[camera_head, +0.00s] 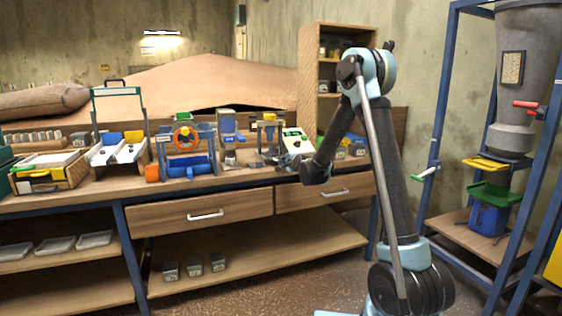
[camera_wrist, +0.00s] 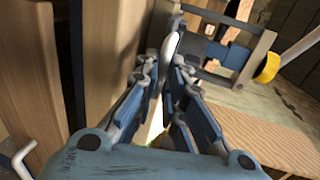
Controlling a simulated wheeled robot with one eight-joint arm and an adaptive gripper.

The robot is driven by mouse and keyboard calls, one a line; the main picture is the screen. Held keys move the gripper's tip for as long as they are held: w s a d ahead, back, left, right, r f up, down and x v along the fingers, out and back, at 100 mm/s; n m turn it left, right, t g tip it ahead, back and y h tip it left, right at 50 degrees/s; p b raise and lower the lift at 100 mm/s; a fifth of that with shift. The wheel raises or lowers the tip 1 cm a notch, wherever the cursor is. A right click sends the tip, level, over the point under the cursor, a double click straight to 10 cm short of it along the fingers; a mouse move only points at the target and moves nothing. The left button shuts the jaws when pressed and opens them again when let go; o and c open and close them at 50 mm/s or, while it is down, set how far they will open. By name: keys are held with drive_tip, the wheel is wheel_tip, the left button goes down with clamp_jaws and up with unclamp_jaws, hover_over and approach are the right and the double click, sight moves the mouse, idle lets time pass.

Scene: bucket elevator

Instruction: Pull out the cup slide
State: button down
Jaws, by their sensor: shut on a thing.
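My gripper (camera_head: 291,163) is at the bench's front edge, by a small fixture (camera_head: 268,132) with a yellow top and a white-and-green sloped panel (camera_head: 293,139). In the wrist view the fingers (camera_wrist: 167,78) are closed around a narrow pale piece (camera_wrist: 172,44), which looks like the handle of the cup slide. The fingers and the fixture hide the rest of the slide, so how far out it is cannot be told.
A wheel fixture (camera_head: 185,137) with an orange handwheel stands left on the bench. Two drawers (camera_head: 205,214) are below. A blue frame (camera_head: 440,130) with a grey hopper (camera_head: 520,75) stands at right. In the wrist view a yellow ring (camera_wrist: 267,67) lies right of the fingers.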

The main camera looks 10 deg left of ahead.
drive_tip(key=v, duration=0.3)
drive_tip(key=shift+s+d+f, duration=0.2)
drive_tip(key=shift+d+f, duration=0.1)
drive_tip(key=shift+f, duration=0.1)
drive_tip(key=c, duration=1.7)
unclamp_jaws()
drive_tip(key=shift+f, duration=0.1)
drive_tip(key=v, duration=1.1)
drive_tip(key=shift+s+d, duration=0.25)
drive_tip(key=shift+d, duration=0.05)
